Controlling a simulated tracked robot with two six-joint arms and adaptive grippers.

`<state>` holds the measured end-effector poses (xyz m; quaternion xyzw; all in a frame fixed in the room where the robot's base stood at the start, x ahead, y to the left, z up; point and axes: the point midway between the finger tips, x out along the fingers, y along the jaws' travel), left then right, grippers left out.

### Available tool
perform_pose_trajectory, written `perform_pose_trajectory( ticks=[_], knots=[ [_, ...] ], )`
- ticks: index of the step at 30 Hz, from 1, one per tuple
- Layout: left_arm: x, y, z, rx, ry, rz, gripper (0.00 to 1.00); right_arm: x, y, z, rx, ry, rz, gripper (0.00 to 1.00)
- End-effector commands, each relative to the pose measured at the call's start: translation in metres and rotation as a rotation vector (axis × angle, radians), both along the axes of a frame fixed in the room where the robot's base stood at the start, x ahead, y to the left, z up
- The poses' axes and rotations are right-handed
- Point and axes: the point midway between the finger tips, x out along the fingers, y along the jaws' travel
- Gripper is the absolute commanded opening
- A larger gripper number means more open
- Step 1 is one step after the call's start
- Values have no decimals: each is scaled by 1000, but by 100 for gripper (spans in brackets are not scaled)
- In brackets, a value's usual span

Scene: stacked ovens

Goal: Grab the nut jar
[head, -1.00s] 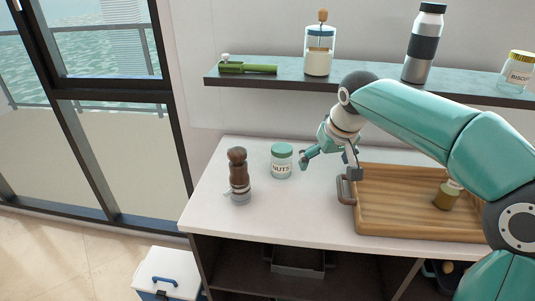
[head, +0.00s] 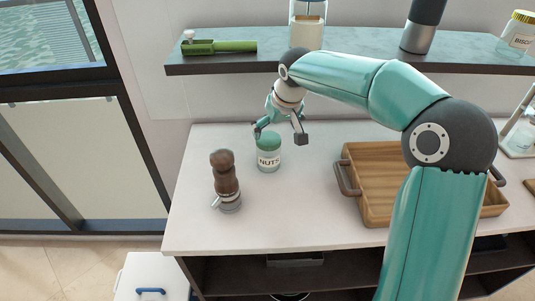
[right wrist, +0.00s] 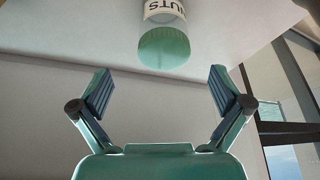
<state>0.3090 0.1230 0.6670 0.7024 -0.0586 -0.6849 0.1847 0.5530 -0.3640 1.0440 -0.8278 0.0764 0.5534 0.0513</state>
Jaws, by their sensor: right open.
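The nut jar (head: 268,155) is a small glass jar with a green lid and a "NUTS" label, standing upright on the white counter (head: 300,220). My left gripper is not in view.
A brown pepper mill (head: 225,180) stands to the front left of the jar. A wooden tray (head: 372,205) lies to the right. A shelf (head: 355,55) with a green item (head: 220,47) and containers hangs above. The counter between jar and tray is clear.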

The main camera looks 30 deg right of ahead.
Motion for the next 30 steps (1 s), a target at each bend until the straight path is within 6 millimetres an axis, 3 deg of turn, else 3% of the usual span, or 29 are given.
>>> perform_pose_trajectory(
  ticks=[6,16,24,30],
  knots=[
    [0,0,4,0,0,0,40,18,0,-38,-1,3,6,100],
    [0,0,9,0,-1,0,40,28,1,-60,0,3,9,100],
    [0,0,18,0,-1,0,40,43,1,-93,0,2,9,100],
    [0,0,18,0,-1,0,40,45,0,-99,0,-1,10,100]
  ],
)
